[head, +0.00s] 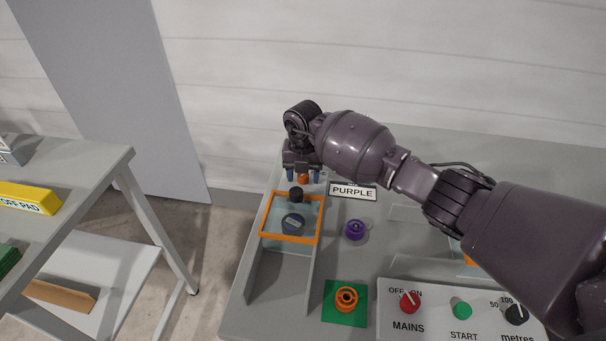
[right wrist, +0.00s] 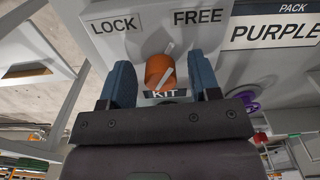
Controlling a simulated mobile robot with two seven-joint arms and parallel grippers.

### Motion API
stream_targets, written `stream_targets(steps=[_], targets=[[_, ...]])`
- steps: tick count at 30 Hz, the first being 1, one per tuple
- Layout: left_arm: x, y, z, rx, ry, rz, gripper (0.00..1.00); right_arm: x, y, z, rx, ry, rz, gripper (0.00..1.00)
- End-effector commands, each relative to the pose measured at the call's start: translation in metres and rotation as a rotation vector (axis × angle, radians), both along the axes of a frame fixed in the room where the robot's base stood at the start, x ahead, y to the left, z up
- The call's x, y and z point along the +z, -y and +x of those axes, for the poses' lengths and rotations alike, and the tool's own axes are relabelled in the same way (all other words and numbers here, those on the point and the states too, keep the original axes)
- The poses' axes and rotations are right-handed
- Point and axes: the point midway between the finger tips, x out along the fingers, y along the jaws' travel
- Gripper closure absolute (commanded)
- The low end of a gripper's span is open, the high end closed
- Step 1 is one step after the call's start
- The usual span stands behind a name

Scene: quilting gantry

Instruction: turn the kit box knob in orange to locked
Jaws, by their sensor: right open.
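The orange knob (right wrist: 160,72) sits above a KIT label, between a LOCK label (right wrist: 116,24) on the left and a FREE label (right wrist: 197,17) on the right. Its pale pointer tilts up and right, towards FREE. In the head view the knob (head: 303,179) shows small between my right fingertips. My right gripper (head: 304,175) is open, pointing down, with one blue finger on either side of the knob. In the right wrist view the gripper (right wrist: 162,82) shows a gap beside each finger. My left gripper is not in view.
An orange-framed clear panel (head: 264,217) with a black knob (head: 296,194) lies just in front. A PURPLE sign (head: 352,191) stands right of the gripper, with a purple spool (head: 355,229) below. An orange spool (head: 346,298) sits near a control panel (head: 440,325).

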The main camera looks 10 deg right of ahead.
Motion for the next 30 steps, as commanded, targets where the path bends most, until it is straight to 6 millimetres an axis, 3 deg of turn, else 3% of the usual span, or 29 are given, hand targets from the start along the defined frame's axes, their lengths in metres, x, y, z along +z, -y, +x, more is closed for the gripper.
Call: stream_targets(steps=[9, 18, 19, 30], targets=[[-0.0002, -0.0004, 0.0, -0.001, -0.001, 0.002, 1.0, -0.001, 0.0001, 0.0002, 0.0, 0.001, 0.0, 0.45], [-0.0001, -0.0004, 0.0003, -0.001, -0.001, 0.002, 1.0, -0.001, 0.0002, 0.0002, 0.0, 0.001, 0.0, 0.91], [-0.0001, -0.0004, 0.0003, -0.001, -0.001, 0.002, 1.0, -0.001, 0.0002, 0.0002, 0.0, 0.001, 0.0, 0.93], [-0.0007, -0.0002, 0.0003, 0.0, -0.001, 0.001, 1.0, -0.0006, 0.001, 0.0007, 0.073, 0.002, -0.001, 0.93]])
